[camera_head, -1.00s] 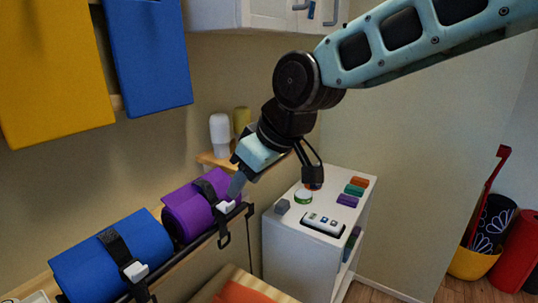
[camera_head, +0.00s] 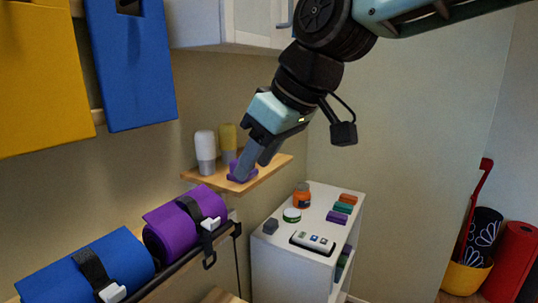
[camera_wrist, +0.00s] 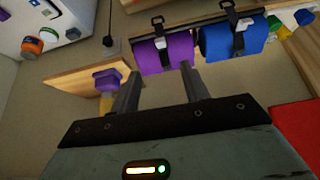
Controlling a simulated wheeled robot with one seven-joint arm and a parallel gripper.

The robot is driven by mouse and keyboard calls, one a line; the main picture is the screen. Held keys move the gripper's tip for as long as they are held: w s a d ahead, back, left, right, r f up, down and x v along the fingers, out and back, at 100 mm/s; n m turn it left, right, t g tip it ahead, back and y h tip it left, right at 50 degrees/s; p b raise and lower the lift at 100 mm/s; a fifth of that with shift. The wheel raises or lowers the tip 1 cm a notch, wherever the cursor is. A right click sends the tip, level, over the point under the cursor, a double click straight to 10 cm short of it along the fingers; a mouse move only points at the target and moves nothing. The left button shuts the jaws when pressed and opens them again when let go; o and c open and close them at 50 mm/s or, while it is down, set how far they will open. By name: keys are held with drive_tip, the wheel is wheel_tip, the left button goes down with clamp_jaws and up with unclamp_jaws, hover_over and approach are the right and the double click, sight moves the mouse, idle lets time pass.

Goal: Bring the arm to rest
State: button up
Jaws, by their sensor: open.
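My gripper (camera_head: 246,168) hangs from the arm, pointing down and left in the head view, in front of the small wooden shelf (camera_head: 268,172). In the wrist view its two fingers (camera_wrist: 160,88) are apart, with no object held between them. A small purple object (camera_head: 233,171) on the shelf shows beside and partly behind the fingertips in the head view. In the wrist view this purple object (camera_wrist: 107,79) lies to the left of the left finger, outside the jaws.
A rail holds a purple roll (camera_head: 170,232) and a blue roll (camera_head: 75,277) with straps. White and yellow bottles (camera_head: 205,150) stand on the shelf. A white cabinet (camera_head: 285,270) carries an orange jar (camera_head: 302,196) and small items. A wall cupboard (camera_head: 215,28) hangs above.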

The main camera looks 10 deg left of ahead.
drive_tip(key=s+d+f+m+g+h+b, duration=0.1)
drive_tip(key=s+d+f+m+h+b, duration=0.1)
drive_tip(key=s+d+f, duration=0.7)
drive_tip(key=s+d+f+m+g+h+b, duration=0.1)
drive_tip(key=s+d+f+m+h+b, duration=0.2)
drive_tip(key=s+d+f, duration=0.6)
drive_tip(key=d+f, duration=0.4)
drive_tip(key=f, duration=0.3)
drive_tip(key=shift+s+f+m, duration=0.25)
drive_tip(key=shift+s+m, duration=0.05)
drive_tip(key=shift+s, duration=0.1)
